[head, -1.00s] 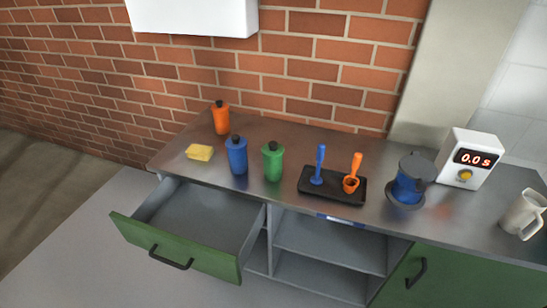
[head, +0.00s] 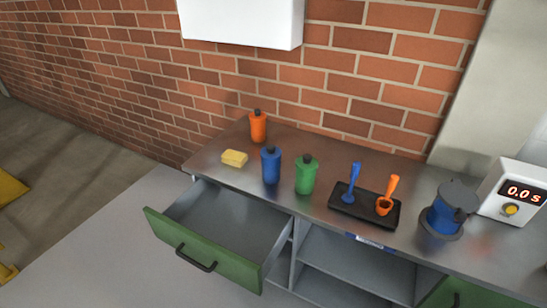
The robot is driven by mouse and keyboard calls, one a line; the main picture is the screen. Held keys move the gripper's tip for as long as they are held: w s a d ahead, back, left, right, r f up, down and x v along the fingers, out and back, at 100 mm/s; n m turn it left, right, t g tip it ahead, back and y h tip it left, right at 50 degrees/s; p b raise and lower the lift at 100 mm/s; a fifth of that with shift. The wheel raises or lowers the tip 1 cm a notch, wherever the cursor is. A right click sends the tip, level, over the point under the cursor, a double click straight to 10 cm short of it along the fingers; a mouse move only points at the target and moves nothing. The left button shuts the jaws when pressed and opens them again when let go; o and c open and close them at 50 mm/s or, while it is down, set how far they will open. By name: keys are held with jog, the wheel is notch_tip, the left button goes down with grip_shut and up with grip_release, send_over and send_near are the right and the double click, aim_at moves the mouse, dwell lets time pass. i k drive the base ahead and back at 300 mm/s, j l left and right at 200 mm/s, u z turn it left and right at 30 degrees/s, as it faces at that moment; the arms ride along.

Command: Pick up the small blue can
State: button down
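In the head view, a small blue can-like bottle (head: 271,167) with a dark cap stands upright on the metal counter, left of a green bottle (head: 306,176). A larger blue vessel (head: 445,216) with a dark grey top and base stands farther right on the counter. I cannot tell for sure which of the two blue things is the small blue can. My gripper is not in view.
An orange bottle (head: 258,127) and a yellow sponge (head: 234,158) are at the counter's left. A black tray (head: 345,211) holds blue and orange tools. A timer (head: 517,193) reads "0.0 s". The open drawer (head: 203,251) juts out in front. A white cabinet (head: 243,22) hangs above.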

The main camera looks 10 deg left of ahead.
aim_at(271, 170)
jog(key=i+u, duration=0.25)
jog(key=i, duration=0.2)
jog(key=i+u, duration=0.3)
jog(key=i, duration=0.2)
